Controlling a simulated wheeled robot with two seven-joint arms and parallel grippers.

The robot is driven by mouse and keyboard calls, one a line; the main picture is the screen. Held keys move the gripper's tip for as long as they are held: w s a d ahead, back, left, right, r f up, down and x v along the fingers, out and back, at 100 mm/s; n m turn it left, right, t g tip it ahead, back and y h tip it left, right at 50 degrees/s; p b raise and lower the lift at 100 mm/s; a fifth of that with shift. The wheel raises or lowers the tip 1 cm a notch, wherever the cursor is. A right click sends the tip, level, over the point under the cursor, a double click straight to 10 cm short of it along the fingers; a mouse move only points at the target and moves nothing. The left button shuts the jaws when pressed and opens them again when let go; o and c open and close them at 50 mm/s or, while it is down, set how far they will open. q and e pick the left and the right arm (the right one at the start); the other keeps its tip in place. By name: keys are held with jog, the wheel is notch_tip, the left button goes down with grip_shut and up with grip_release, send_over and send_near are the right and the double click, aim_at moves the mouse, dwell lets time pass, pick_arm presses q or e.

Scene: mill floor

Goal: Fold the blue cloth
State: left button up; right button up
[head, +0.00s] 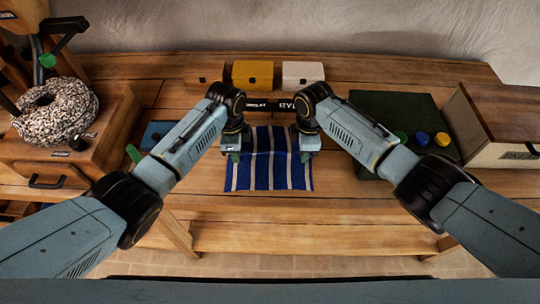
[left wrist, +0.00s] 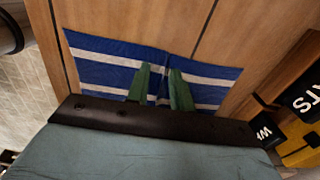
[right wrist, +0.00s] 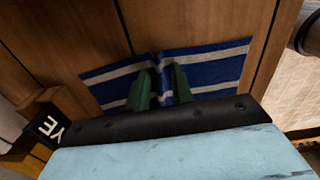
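The blue cloth (head: 268,178) with white stripes lies on the wooden bench, and a raised crease runs across it between my two grippers. My left gripper (head: 234,156) is at the cloth's left edge. In the left wrist view its green fingers (left wrist: 160,85) stand either side of a pinched ridge of the cloth (left wrist: 100,62). My right gripper (head: 305,156) is at the right edge. In the right wrist view its fingers (right wrist: 158,85) also close around a ridge of the cloth (right wrist: 215,68). The wrists hide parts of the cloth's sides.
Behind the cloth stand a yellow box (head: 253,75), a white box (head: 302,75) and black label blocks (head: 262,105). A dark green board (head: 385,108) with coloured round pieces is at right, beside a wooden-topped case (head: 505,105). A speckled ring (head: 55,112) sits on a wooden box at left.

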pick_arm(q)
grip_shut()
pick_arm(e)
grip_shut()
pick_arm(q)
jog(key=shift+r, duration=0.15)
pick_arm(e)
jog(key=shift+r, duration=0.15)
